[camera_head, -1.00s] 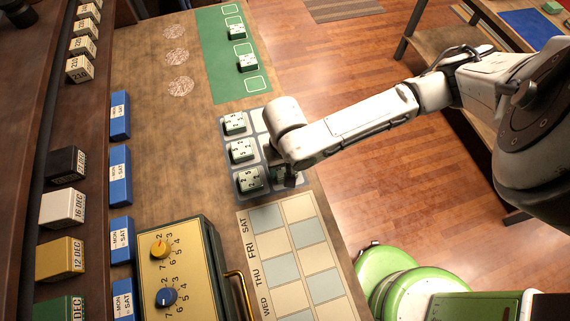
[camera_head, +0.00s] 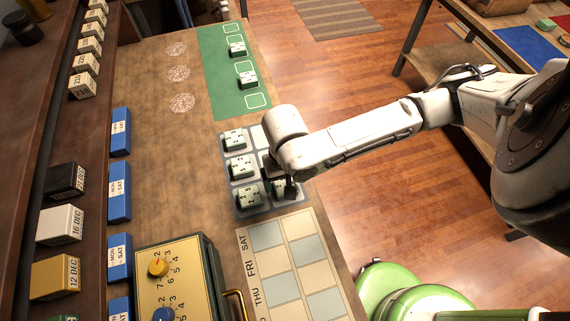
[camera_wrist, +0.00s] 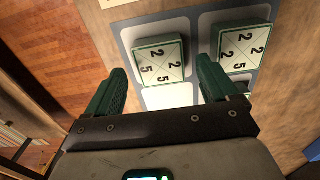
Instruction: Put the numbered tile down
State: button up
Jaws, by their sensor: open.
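The numbered tile (camera_wrist: 160,60), green-edged with a cream face showing 2s and 5s, lies on the grey tray (camera_wrist: 125,38). In the head view this tile (camera_head: 277,187) sits in the tray's near right cell, partly hidden by my gripper (camera_head: 289,188). In the wrist view my gripper (camera_wrist: 163,82) is open, its green fingers apart on either side, with the tile just beyond the fingertips. A second tile (camera_wrist: 242,50) lies beside it. Several tiles, such as the middle one (camera_head: 242,166), fill the tray's left column. The far right cell looks empty.
A green mat (camera_head: 225,97) with two tiles lies farther back. A weekday chart (camera_head: 290,262) lies near the tray, beside a yellow dial box (camera_head: 172,249). Blue blocks (camera_head: 119,188) line the left.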

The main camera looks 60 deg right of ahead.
notch_tip(320, 180, up, 9)
jog(key=shift+n+g, duration=0.3)
jog(key=shift+n, duration=0.5)
jog(key=s+f, duration=0.4)
jog(key=s, duration=0.1)
jog(key=s+d+f, duration=0.1)
jog(key=s, duration=0.1)
jog(key=shift+s+d+f, duration=0.1)
jog(key=shift+s+f, duration=0.25)
jog(key=shift+f, duration=0.05)
jog(key=shift+n, duration=0.9)
jog(key=s+a+f, duration=0.2)
jog(key=s+f, duration=0.1)
jog(key=shift+s, duration=0.1)
jog(key=shift+s+a+f+n, duration=0.1)
jog(key=shift+a+f+n, duration=0.15)
jog(key=shift+a+n, duration=0.3)
jog(key=shift+a+f+n, duration=0.25)
jog(key=shift+a+n, duration=0.2)
jog(key=shift+a, duration=0.2)
jog(key=shift+w+a+n+t, duration=0.45)
jog(key=shift+w+n+t, duration=0.15)
jog(key=shift+w+r+n+h, duration=0.15)
jog(key=shift+w+r+n, duration=0.1)
jog(key=shift+w+n, duration=0.25)
jog(key=shift+w+r+n+h, duration=0.15)
jog(key=shift+w+r+n, duration=0.15)
jog(key=shift+w, duration=0.25)
